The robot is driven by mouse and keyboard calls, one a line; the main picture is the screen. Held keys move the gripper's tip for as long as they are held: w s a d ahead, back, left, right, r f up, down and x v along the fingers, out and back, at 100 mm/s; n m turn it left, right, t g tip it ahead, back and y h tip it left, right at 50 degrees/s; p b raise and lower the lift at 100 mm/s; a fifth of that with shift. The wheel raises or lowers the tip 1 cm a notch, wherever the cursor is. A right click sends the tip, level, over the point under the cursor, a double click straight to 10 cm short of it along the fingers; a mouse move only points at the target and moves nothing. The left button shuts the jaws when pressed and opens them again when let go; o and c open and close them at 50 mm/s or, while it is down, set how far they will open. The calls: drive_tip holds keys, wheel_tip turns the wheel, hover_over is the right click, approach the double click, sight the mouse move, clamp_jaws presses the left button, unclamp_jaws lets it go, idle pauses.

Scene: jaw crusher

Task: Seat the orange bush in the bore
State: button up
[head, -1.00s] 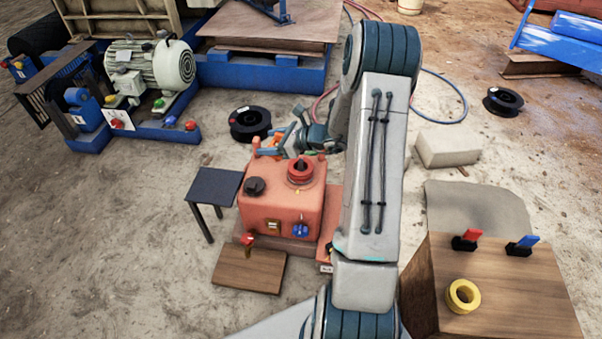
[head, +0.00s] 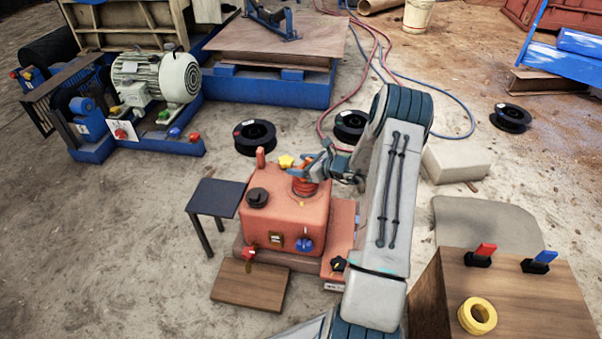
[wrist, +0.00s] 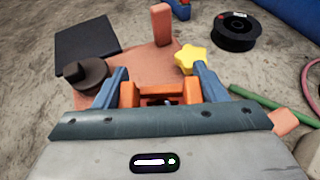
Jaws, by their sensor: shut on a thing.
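My gripper (head: 312,166) is shut on the orange bush (head: 303,175) and holds it over the red ringed bore (head: 304,188) on top of the salmon-red housing (head: 275,218). In the wrist view the bush (wrist: 129,94) sits between the blue fingers of my gripper (wrist: 162,90). The bush looks right above or at the ring; I cannot tell whether it has entered. My gripper body hides the bore in the wrist view.
On the housing stand a black knob (head: 257,197), a red post (head: 260,157) and a yellow star knob (head: 287,161) close to the fingers. A small dark table (head: 216,197) is at left. A yellow ring (head: 477,316) lies on the wooden box (head: 525,300).

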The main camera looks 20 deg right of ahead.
wheel_tip(320, 180, down, 2)
drive_tip(key=shift+f, duration=0.2)
drive_tip(key=shift+r, duration=0.1)
drive_tip(key=o, duration=1.2)
drive_tip(key=shift+b, duration=0.3)
drive_tip(key=shift+c, duration=0.2)
